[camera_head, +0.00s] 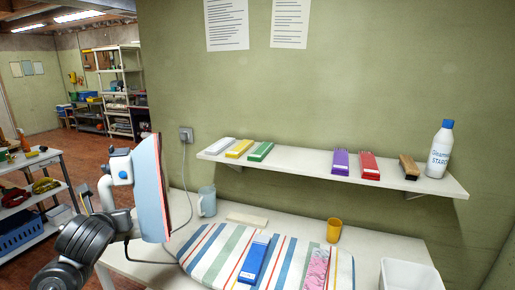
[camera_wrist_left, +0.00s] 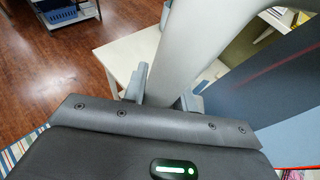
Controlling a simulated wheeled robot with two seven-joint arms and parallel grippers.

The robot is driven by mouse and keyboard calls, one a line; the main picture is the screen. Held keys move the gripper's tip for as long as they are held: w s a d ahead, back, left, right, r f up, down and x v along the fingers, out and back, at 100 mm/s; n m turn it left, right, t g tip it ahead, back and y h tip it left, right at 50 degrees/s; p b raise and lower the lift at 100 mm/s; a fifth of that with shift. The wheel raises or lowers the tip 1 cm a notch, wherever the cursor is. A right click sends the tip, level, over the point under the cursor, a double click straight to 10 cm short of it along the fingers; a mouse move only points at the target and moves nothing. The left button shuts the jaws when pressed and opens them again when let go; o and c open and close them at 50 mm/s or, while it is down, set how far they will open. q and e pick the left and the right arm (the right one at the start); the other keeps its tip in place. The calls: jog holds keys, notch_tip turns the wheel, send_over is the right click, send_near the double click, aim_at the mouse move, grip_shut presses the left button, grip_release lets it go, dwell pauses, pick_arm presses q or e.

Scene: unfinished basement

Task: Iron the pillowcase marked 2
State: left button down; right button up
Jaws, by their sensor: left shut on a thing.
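An upright iron (camera_head: 152,190) with a blue, red-edged body is at the left of the head view. Its pale handle (camera_wrist_left: 178,55) crosses the left wrist view. My left gripper (camera_wrist_left: 168,92) is shut on this handle, holding the iron beside the left end of the striped ironing board (camera_head: 205,250). A blue item (camera_head: 254,260) with pale ends and a pink patterned cloth (camera_head: 317,266) lie on the board. I can read no number 2 on any cloth. My right gripper is out of view.
A blue mug (camera_head: 207,202), yellow cup (camera_head: 334,230) and white bin (camera_head: 410,275) stand around the board. The wall shelf (camera_head: 310,167) holds several coloured items and a starch bottle (camera_head: 440,149). A cord runs near the wall outlet (camera_head: 187,135).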

pick_arm(q)
jog(key=s+d+f+m+h+b, duration=0.1)
jog(key=d+f+b, duration=0.2)
jog(key=d, duration=0.3)
jog(key=d+f+m+t+h+b, duration=0.1)
jog(key=d+f+m+h+b, duration=0.1)
jog(key=d, duration=0.4)
jog(key=s+d+f+m+h+b, duration=0.1)
jog(key=d+f+h+b, duration=0.1)
jog(key=d+f+b, duration=0.2)
jog(key=shift+s+d+f+m, duration=0.2)
jog(key=shift+s+d+m, duration=0.15)
jog(key=shift+d, duration=0.85)
jog(key=shift+d, duration=0.1)
